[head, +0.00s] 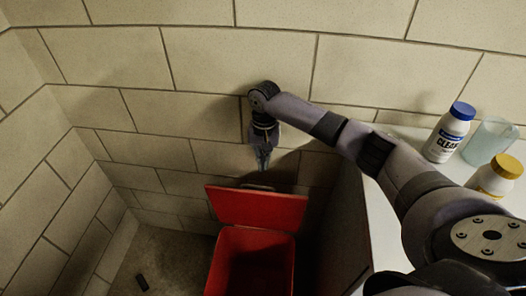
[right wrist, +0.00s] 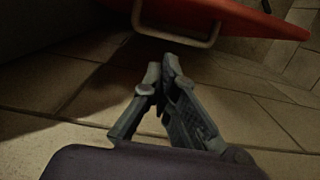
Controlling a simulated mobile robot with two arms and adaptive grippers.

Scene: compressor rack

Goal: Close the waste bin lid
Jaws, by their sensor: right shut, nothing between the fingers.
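The red waste bin (head: 247,265) stands on the floor in the corner by the tiled wall. Its red lid (head: 257,207) is open, raised and leaning back toward the wall, and the bin's inside looks dark. My right gripper (head: 263,165) points down above and behind the lid's upper edge, between lid and wall. It is shut and empty. In the right wrist view the gripper's fingertips (right wrist: 165,68) are together, and the lid (right wrist: 225,17) shows beyond them with a pale loop-shaped handle (right wrist: 178,38). The fingertips look apart from the lid. My left gripper is not in view.
A white counter (head: 385,199) stands to the right of the bin. On it are a white bottle with a blue cap (head: 449,133), a clear cup (head: 491,141) and a yellow-capped jar (head: 496,177).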

